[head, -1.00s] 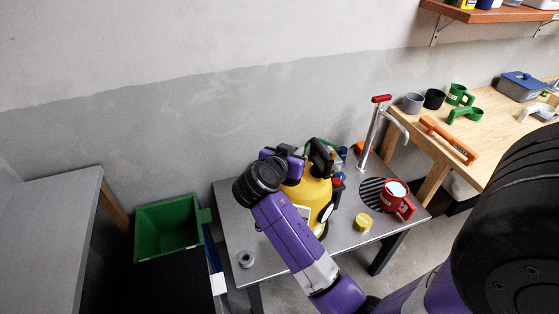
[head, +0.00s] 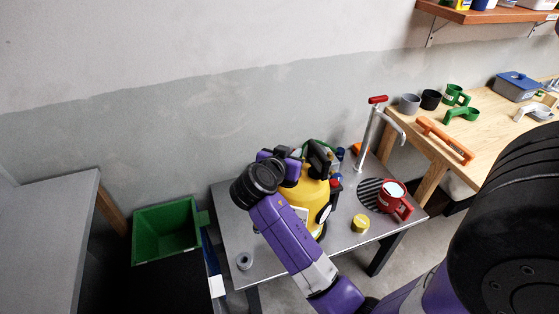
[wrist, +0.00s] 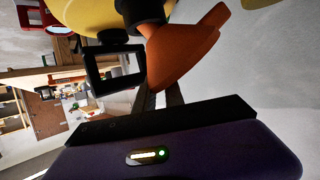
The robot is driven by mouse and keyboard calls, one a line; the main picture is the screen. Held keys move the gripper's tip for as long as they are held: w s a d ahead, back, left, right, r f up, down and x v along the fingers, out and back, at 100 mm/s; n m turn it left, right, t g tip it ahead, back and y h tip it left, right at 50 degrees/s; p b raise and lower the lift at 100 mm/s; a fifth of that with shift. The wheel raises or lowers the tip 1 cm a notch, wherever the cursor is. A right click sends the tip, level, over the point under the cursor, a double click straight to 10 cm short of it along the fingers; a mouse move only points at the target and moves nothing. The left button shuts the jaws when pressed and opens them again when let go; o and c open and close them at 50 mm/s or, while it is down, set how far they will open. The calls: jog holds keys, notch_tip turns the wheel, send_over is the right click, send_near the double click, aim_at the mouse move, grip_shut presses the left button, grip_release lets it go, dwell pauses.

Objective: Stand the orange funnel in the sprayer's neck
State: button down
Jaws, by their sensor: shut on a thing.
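The orange funnel (wrist: 182,52) is large in the wrist view. My gripper (wrist: 162,97) is shut on it; the dark fingers meet the funnel's lower edge, and the exact grip is partly hidden. The yellow sprayer (wrist: 88,14) is at the top of the wrist view, with a black part (wrist: 140,12) right beside the funnel. I cannot tell whether the funnel touches the neck or sits in it. In the head view the sprayer (head: 313,197) stands upright on the grey table, partly behind my purple arm. My fingers and the funnel are hidden there.
A green bin (head: 165,232) stands left. A wooden bench (head: 420,160) is at right.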

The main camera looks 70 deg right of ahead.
jog(key=shift+s, duration=0.1)
notch_tip(320, 180, up, 20)
jog(key=shift+b, duration=0.35)
jog(key=c, duration=2.2)
grip_release()
